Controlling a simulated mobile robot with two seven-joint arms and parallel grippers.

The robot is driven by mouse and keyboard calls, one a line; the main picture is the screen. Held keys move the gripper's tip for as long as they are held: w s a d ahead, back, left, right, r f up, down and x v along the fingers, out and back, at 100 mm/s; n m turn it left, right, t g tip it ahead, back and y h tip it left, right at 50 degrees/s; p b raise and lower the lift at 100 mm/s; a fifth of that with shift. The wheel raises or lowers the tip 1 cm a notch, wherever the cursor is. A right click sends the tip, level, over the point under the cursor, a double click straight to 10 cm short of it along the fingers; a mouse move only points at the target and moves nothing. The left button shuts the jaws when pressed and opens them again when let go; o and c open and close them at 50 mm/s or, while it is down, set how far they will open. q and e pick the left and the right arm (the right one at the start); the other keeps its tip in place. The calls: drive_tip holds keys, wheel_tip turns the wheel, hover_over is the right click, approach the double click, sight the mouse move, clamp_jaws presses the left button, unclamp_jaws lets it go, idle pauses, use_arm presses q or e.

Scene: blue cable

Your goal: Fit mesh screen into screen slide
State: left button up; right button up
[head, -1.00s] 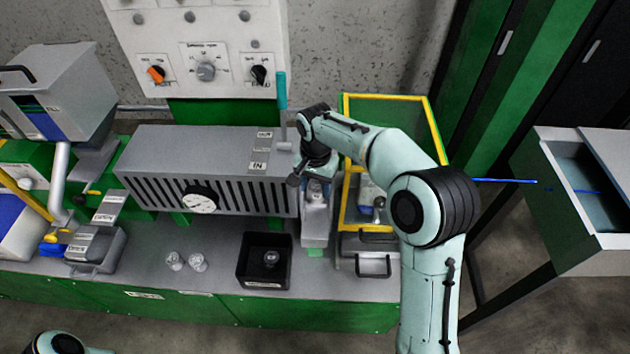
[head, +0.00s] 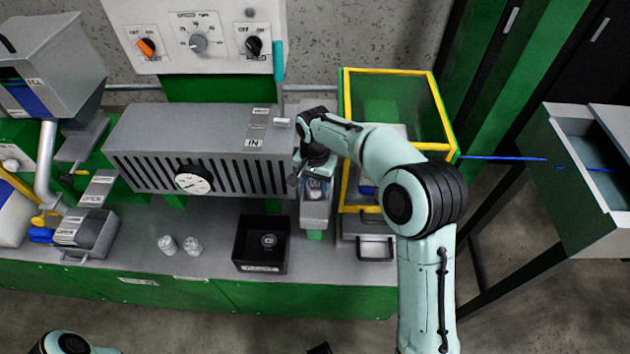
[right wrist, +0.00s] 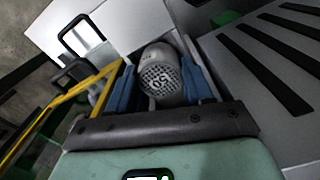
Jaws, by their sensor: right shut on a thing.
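My right gripper (right wrist: 160,82) has its blue fingers on both sides of a grey cylinder with a perforated round face, which looks like the mesh screen (right wrist: 157,80). In the head view my right gripper (head: 317,184) points down at the right end of the grey slotted housing (head: 205,150). Below it is a grey block with a round piece, perhaps the screen slide (head: 316,208); the wrist partly hides it. I cannot tell whether the mesh screen is seated there. My left gripper is not visible; only part of that arm shows at bottom left.
A black tray (head: 246,257) with a small round part stands on the bench, with two small clear pieces (head: 179,246) to its left. A yellow-framed guard (head: 434,90) stands behind my right arm. A blue cable (head: 503,158) runs to a grey trough (head: 590,228) at right.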

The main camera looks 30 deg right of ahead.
drive_tip(key=shift+f, duration=0.45)
idle(0.5)
drive_tip(key=o, duration=1.2)
wheel_tip(320, 180, up, 13)
drive_tip(key=shift+r+p, duration=0.2)
drive_tip(key=shift+p, duration=0.6)
